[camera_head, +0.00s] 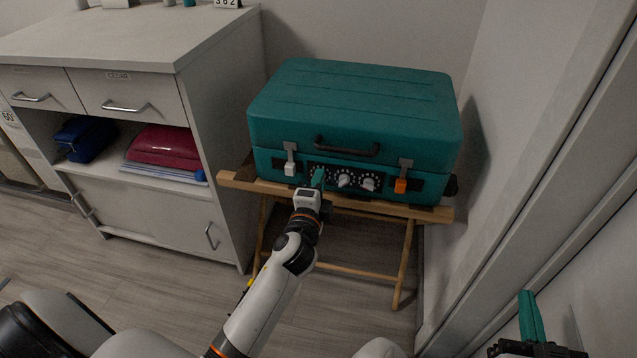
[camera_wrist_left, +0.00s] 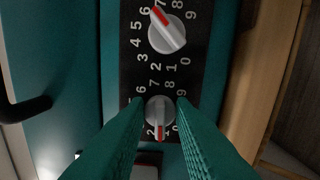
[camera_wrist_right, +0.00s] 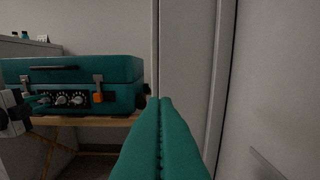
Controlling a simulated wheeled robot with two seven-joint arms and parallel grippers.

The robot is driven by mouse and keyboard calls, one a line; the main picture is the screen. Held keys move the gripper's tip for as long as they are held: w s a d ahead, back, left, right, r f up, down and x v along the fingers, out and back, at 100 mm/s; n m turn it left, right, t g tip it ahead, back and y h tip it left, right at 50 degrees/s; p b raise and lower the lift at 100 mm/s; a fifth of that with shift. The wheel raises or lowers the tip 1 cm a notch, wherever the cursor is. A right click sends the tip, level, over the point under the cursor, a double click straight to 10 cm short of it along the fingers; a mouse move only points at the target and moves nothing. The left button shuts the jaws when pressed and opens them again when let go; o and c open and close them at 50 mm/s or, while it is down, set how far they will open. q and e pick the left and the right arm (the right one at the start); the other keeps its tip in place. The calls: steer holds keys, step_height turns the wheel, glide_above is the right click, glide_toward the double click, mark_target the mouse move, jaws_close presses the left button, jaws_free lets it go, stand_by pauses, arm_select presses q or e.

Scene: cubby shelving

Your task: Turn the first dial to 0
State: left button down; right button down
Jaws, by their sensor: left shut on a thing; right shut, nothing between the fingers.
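The teal case (camera_head: 355,110) stands on a wooden folding stand, with a black dial panel under its handle. My left gripper (camera_head: 319,178) is shut on the first dial, the leftmost, hiding it in the head view. In the left wrist view, the first dial (camera_wrist_left: 160,108) lies between the teal fingers, its red mark facing down between 2 and 0, about where 1 is. The second dial (camera_head: 344,181) also shows in the left wrist view (camera_wrist_left: 167,36), its red mark near 6. The third dial (camera_head: 368,184) is to its right. My right gripper (camera_head: 530,318) is shut and empty.
The case has a white latch (camera_head: 290,166) and an orange latch (camera_head: 401,185). A grey cabinet (camera_head: 215,130) stands left of the stand (camera_head: 330,199), with cloth items on its shelf. A wall and door frame close in on the right. A card reading 362 (camera_head: 228,3) is on the cabinet.

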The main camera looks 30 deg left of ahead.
arm_select(q)
steer(key=shift+n+p, duration=1.15)
steer(key=shift+n, duration=3.05)
arm_select(e)
steer(key=s+d+f+g+h, duration=0.2)
steer(key=s+f+g, duration=0.1)
steer(key=f+g, duration=0.3)
steer(key=shift+s+d+f, duration=0.2)
steer(key=shift+s+f, duration=0.1)
steer(key=shift+f, duration=0.8)
arm_select(q)
steer(key=c, duration=1.6)
jaws_free()
